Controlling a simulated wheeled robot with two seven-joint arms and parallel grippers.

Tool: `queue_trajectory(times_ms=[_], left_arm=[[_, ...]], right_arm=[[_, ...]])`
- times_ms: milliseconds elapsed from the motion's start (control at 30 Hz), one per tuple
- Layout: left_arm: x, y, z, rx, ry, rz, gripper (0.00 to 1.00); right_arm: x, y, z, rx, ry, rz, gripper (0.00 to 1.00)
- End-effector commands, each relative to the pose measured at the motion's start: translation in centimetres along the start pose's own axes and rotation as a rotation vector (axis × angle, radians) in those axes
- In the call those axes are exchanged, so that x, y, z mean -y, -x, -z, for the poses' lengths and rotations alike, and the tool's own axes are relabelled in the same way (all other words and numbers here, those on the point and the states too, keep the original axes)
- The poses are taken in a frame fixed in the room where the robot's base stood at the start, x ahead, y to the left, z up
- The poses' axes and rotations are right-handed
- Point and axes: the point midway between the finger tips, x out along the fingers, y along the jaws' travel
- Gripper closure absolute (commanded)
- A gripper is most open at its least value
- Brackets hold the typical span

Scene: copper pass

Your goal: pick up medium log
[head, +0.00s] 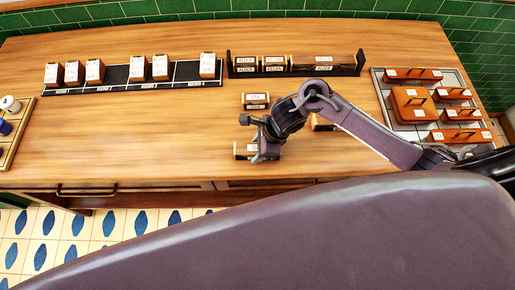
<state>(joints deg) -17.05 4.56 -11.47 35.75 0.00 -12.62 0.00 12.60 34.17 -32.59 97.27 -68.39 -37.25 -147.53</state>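Three loose wooden pieces with white labels lie on the counter. One piece (255,100) lies near the middle, clear of my arm. A second piece (241,150) lies closer to the front edge, partly hidden by my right gripper (262,153). A third (321,125) is partly hidden behind my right arm. The labels are too small to read, so I cannot tell which piece is the medium log. My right gripper is right at the second piece, pointing down; whether its fingers are open or shut on it is not clear. My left gripper is not in view.
A dark rack (345,70) holding labelled pieces stands at the back middle. A black strip tray (187,82) with several labelled blocks is at back left. A grey tray (391,84) with orange-brown boxes is at right. The wooden counter (140,135) is bare at left of centre.

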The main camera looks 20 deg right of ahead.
Motion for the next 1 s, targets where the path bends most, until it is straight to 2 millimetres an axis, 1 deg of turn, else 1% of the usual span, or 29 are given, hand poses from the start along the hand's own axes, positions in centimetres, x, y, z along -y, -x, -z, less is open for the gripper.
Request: queue_trajectory(times_ms=[33, 200, 233, 467, 667, 767, 867, 967, 1000], left_arm=[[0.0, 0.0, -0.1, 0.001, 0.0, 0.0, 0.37], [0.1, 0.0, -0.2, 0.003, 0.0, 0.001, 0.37], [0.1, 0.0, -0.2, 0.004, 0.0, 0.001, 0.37], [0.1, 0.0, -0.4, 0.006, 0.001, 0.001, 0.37], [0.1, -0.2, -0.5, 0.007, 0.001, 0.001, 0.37], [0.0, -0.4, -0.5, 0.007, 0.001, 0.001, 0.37], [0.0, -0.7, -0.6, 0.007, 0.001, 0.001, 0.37], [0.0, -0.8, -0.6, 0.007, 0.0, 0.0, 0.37], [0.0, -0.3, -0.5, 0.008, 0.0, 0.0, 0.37]], right_arm=[[0.0, 0.0, 0.0, 0.0, 0.0, 0.0, 0.6], [0.0, 0.0, 0.0, 0.0, 0.0, 0.001, 0.82], [0.0, 0.1, -0.1, 0.001, 0.0, 0.001, 0.85], [0.1, 0.1, -0.1, 0.001, 0.0, 0.001, 0.85], [0.1, 1.1, -0.6, 0.004, 0.003, 0.003, 0.85], [0.2, 2.6, -1.1, 0.002, 0.005, 0.007, 0.85], [0.3, 5.0, -2.2, 0.005, 0.009, 0.008, 0.85], [0.4, 8.2, -3.4, 0.002, 0.011, 0.012, 0.85], [0.4, 9.6, -3.9, -0.001, 0.01, 0.013, 0.85]])
